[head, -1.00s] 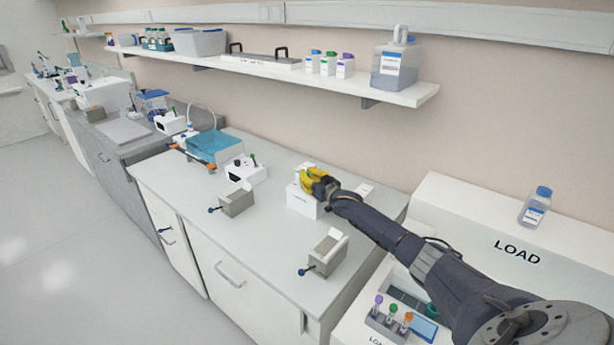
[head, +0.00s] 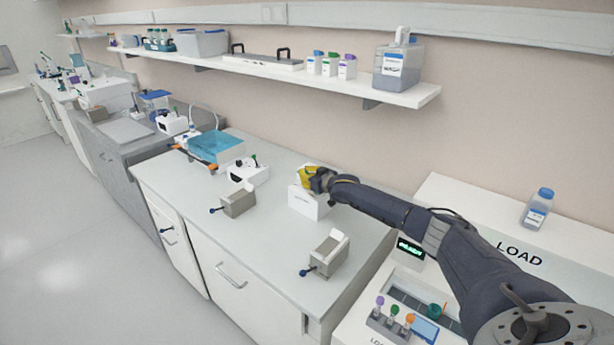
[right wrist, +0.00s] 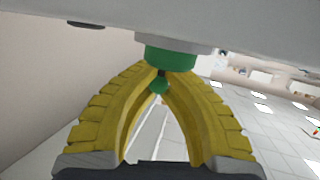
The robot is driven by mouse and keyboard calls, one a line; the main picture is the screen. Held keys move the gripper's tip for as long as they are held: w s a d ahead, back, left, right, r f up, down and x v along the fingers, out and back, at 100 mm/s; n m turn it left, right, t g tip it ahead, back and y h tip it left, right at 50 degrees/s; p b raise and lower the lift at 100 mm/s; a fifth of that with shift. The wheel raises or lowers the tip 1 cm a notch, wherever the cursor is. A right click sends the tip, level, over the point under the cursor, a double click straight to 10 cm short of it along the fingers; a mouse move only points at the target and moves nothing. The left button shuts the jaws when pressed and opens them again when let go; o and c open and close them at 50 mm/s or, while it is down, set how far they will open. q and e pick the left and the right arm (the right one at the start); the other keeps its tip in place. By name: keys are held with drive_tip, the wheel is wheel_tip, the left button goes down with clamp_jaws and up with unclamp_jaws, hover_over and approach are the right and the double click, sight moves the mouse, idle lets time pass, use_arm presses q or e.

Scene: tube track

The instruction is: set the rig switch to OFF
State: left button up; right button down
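The rig switch appears to be on a small white box (head: 308,205) with a label on its front, on the middle bench. My right gripper (head: 312,178), with yellow fingers, is at the top of this box and hides the switch in the head view. In the right wrist view a green collar (right wrist: 170,57) sits on a white surface, with a short dark stem and a green ball (right wrist: 158,86). The yellow fingertips (right wrist: 168,72) meet around the stem, and the ball lies between the fingers. The switch's setting cannot be read. My left gripper is not in view.
A white box with small levers (head: 247,172) and two grey blocks with blue-knobbed levers (head: 238,200) (head: 327,255) stand on the bench. A blue-topped device (head: 215,147) is further left. A rack with coloured caps (head: 392,318) is at the front right. The shelf (head: 400,98) hangs above.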

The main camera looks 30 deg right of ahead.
drive_tip(key=shift+w+r+g+h, duration=0.3)
drive_tip(key=shift+w+g, duration=0.3)
drive_tip(key=shift+g, duration=0.5)
drive_tip(key=shift+w+a+f+n+g+h, duration=0.1)
drive_tip(key=shift+w+f+n+g+h, duration=0.15)
drive_tip(key=shift+g, duration=0.5)
drive_tip(key=shift+w+a+f+n+g+h, duration=0.15)
drive_tip(key=shift+w+g, duration=0.15)
drive_tip(key=shift+g, duration=0.45)
drive_tip(key=shift+d+g, duration=0.15)
drive_tip(key=shift+g, duration=0.15)
drive_tip(key=c, duration=1.6)
unclamp_jaws()
drive_tip(key=o, duration=0.3)
drive_tip(key=shift+w+a+f, duration=0.1)
drive_tip(key=shift+a, duration=0.1)
drive_tip(key=v, duration=1.2)
drive_tip(key=shift+d, duration=0.15)
